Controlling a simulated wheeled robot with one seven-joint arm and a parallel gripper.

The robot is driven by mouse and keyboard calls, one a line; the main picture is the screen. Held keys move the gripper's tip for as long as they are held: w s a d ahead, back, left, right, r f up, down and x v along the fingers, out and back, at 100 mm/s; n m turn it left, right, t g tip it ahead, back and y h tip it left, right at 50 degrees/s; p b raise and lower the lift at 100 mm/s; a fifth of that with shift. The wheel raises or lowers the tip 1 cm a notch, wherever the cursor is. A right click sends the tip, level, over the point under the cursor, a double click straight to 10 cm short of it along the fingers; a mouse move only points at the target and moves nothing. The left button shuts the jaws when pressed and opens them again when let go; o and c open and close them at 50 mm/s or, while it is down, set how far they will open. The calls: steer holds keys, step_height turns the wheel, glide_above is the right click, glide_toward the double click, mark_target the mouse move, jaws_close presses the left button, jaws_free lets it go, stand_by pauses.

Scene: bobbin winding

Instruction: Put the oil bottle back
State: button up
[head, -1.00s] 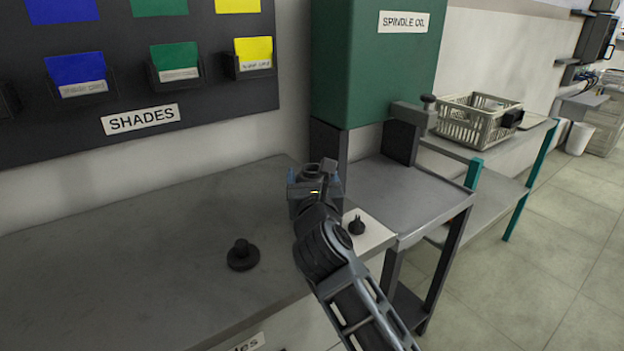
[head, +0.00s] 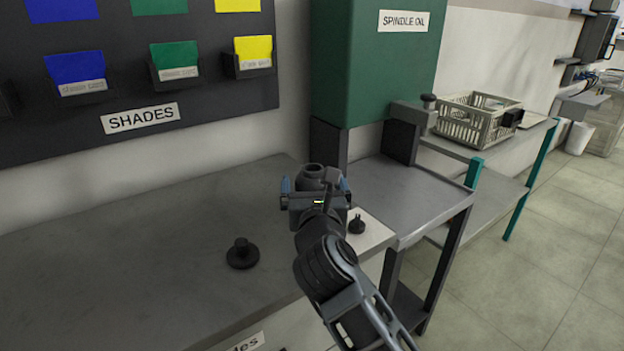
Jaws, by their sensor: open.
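My gripper (head: 316,187) is over the right end of the grey bench, seen from behind, with its blue-edged fingers spread apart. It looks open, but the space between the fingers is mostly hidden by the hand. I cannot make out an oil bottle for certain. A small dark pointed object (head: 356,225) stands on a pale pad (head: 374,236) just right of my gripper; what it is I cannot tell. A green cabinet labelled SPINDLE OIL (head: 365,70) is on the wall behind, above a grey stand (head: 415,195).
The grey bench (head: 120,265) is mostly clear; a black knob on a round base (head: 242,256) stands on it. A SHADES board (head: 45,130) with card pockets hangs on the wall. A beige crate (head: 474,120) sits on a shelf at right, with open floor beyond.

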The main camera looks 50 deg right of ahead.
steer(key=v, duration=0.8)
steer(key=shift+s+a+b, duration=0.2)
steer(key=shift+a+b, duration=0.1)
steer(key=shift+b, duration=0.1)
steer(key=s+a+f+m+y, duration=0.2)
steer(key=s+a+m+y, duration=0.2)
steer(key=s+m, duration=0.5)
steer(key=s+a+f+m+t+y, duration=0.1)
steer(key=s+a+f+m+y, duration=0.2)
steer(key=s+a+m, duration=0.3)
steer(key=s+a+f+m+t+y, duration=0.1)
steer(key=s+a+f+m+y, duration=0.2)
steer(key=s+m, duration=0.8)
steer(key=s+a+y, duration=0.2)
steer(key=s+y, duration=0.1)
steer(key=shift+a+f+m, duration=0.25)
steer(key=shift+m, duration=0.15)
